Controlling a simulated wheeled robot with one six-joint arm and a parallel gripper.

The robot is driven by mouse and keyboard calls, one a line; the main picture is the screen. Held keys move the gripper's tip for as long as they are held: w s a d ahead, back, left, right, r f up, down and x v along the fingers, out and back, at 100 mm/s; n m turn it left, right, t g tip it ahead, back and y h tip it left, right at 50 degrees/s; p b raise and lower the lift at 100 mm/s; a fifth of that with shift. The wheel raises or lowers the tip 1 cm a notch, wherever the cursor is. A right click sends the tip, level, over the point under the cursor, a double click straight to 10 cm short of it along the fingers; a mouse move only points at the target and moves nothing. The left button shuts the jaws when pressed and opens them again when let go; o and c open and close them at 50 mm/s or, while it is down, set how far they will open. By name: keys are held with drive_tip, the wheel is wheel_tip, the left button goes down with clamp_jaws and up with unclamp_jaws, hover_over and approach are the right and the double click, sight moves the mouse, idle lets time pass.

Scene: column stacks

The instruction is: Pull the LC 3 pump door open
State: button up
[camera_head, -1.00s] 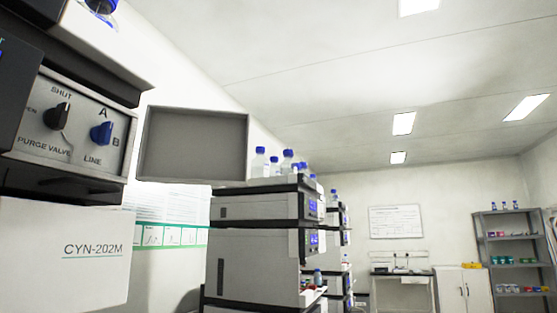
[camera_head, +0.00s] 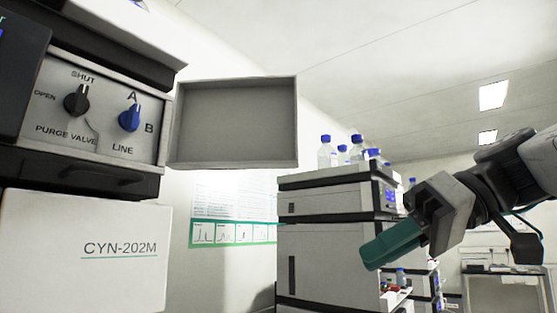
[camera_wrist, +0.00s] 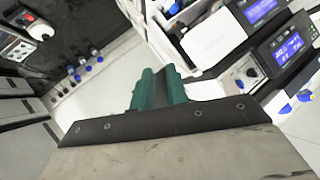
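The pump unit stands at the left of the head view, with a valve panel (camera_head: 95,117) carrying a black and a blue knob. A grey rectangular door (camera_head: 237,122) with a raised rim stands swung out at the panel's right edge, so the valve panel is uncovered. No LC number is readable. My gripper (camera_head: 385,252) has teal fingers and is to the right of the door and lower, apart from it. In the wrist view its fingers (camera_wrist: 160,88) are close together and look shut, with nothing held.
A white CYN-202M front (camera_head: 85,250) is below the valve panel. Another instrument stack (camera_head: 325,235) with blue-capped bottles (camera_head: 340,150) on top stands behind my gripper. A poster (camera_head: 235,215) hangs on the wall below the door. The space between door and gripper looks clear.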

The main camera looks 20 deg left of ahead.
sight(274, 127)
drive_tip(key=a+r+n+g+y, duration=0.25)
drive_tip(key=r+n, duration=0.25)
drive_tip(key=r, duration=0.3)
drive_tip(key=a+r+n+g+y, duration=0.25)
drive_tip(key=a+r+n, duration=0.2)
drive_tip(key=r, duration=0.35)
drive_tip(key=shift+h, duration=0.4)
drive_tip(key=x, duration=0.6)
drive_tip(key=shift+s+a+r, duration=0.1)
drive_tip(key=shift+a+r, duration=0.15)
drive_tip(key=shift+a, duration=0.1)
clamp_jaws()
